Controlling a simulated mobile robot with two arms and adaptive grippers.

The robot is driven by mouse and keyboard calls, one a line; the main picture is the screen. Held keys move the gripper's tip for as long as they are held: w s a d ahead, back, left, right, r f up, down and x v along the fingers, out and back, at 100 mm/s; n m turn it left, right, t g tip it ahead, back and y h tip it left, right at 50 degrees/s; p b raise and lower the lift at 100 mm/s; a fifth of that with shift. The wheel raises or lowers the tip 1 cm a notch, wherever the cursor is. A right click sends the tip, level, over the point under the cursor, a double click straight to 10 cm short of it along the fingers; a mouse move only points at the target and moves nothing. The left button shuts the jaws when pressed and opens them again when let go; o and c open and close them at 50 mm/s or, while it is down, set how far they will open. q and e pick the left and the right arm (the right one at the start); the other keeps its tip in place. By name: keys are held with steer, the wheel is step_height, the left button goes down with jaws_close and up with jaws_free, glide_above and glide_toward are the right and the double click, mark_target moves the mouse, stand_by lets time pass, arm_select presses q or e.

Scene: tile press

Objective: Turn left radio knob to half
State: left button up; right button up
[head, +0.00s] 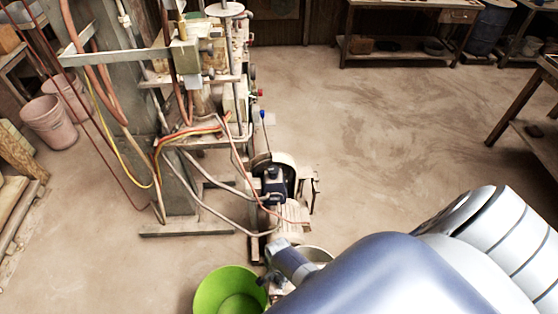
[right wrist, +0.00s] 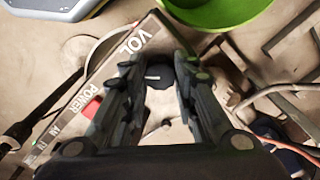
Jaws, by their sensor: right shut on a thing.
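The right wrist view shows a radio panel (right wrist: 113,72) lettered VOL and POWER, with a red switch (right wrist: 91,108). A dark round knob (right wrist: 158,77) with a pale mark sits between the fingertips of my right gripper (right wrist: 158,68), near the VOL lettering. The right gripper is shut on this knob. In the head view the right gripper (head: 268,284) shows only in part, low in the middle, beside a green bucket. My arm hides most of the radio there. My left gripper is not in view.
The green bucket (head: 222,292) stands close to the right gripper. A tall press machine (head: 200,120) with hoses and cables rises behind. Pink buckets (head: 50,122) stand at the left, and a workbench (head: 400,6) at the back. The floor at the centre right is clear.

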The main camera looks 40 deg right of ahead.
steer(key=o, duration=1.1)
steer(key=shift+r, duration=5.95)
